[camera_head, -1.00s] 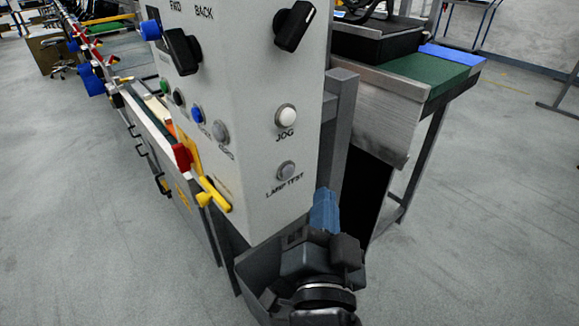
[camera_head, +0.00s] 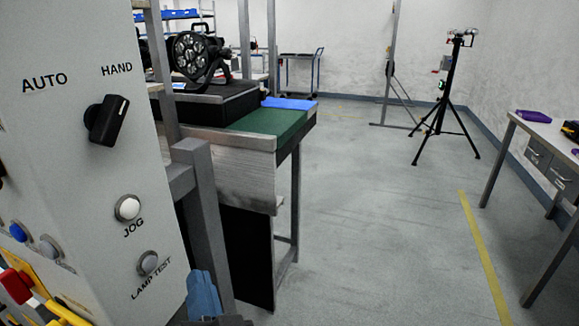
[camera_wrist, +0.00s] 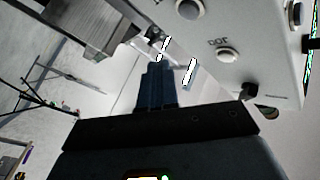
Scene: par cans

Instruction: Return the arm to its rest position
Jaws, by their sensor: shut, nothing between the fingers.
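My gripper (camera_head: 203,290) shows at the bottom edge of the head view, as blue fingers in front of the lower right edge of the grey control panel (camera_head: 75,165). Most of my arm is out of the picture there. In the wrist view the blue fingers of my gripper (camera_wrist: 155,75) are together, with nothing between them. The panel also shows in the wrist view (camera_wrist: 255,65), at the upper right. I cannot tell the exact gap between the fingers and the panel.
The panel carries a black selector knob (camera_head: 106,120), a white JOG button (camera_head: 127,208) and a LAMP TEST button (camera_head: 148,263). A bench with a green top (camera_head: 265,124) holds a par can (camera_head: 190,55). A tripod (camera_head: 443,95) and a table (camera_head: 545,130) stand right. Floor between is clear.

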